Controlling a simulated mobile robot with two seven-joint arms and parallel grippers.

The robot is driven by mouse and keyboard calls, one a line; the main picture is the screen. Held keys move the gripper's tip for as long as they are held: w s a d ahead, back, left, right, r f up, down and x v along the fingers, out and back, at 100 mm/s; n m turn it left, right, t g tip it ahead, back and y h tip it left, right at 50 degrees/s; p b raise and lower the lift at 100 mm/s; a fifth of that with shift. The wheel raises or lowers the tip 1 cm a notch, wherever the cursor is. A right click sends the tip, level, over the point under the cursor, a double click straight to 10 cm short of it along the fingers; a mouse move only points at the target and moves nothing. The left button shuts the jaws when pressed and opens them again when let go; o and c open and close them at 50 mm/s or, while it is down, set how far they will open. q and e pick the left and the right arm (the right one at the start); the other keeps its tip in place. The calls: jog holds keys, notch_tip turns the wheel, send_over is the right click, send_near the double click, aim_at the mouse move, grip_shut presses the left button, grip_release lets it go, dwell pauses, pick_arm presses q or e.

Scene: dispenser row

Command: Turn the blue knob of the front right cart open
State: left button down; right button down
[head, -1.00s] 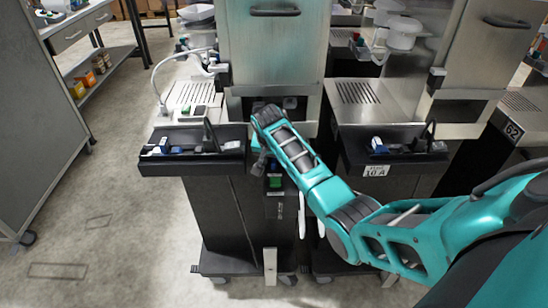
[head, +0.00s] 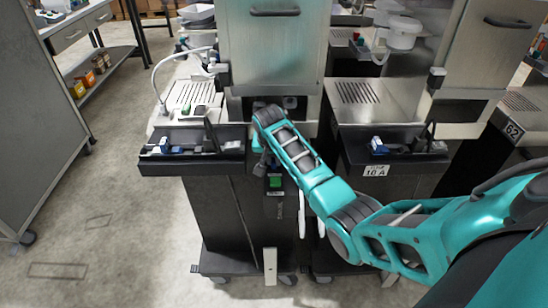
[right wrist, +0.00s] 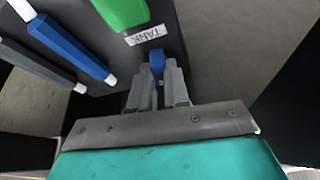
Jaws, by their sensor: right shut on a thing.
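The blue knob (right wrist: 157,62) shows in the right wrist view, just below a white label reading TANK (right wrist: 146,35) on a dark panel. My right gripper (right wrist: 158,82) is shut on it, with a grey finger on either side, so only the knob's upper part shows. In the head view my right gripper (head: 261,165) is small and partly hidden by my arm, at the front of the black cart (head: 225,220) near the picture's middle. The knob cannot be made out there. My left gripper is not in view.
A green part (right wrist: 122,10) sits above the label, with a long blue handle (right wrist: 72,48) to the left. A black tray (head: 190,166) juts out above the cart's front. Another cart with a 10 A label (head: 375,171) stands to the right. Floor at left is clear.

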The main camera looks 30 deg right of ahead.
jog(key=shift+n+t+y, duration=0.3)
jog(key=shift+n, duration=0.8)
jog(key=c, duration=1.1)
grip_release()
jog(key=shift+r, duration=0.15)
jog(key=v, duration=1.2)
jog(key=shift+s+r, duration=0.15)
jog(key=shift+r, duration=0.25)
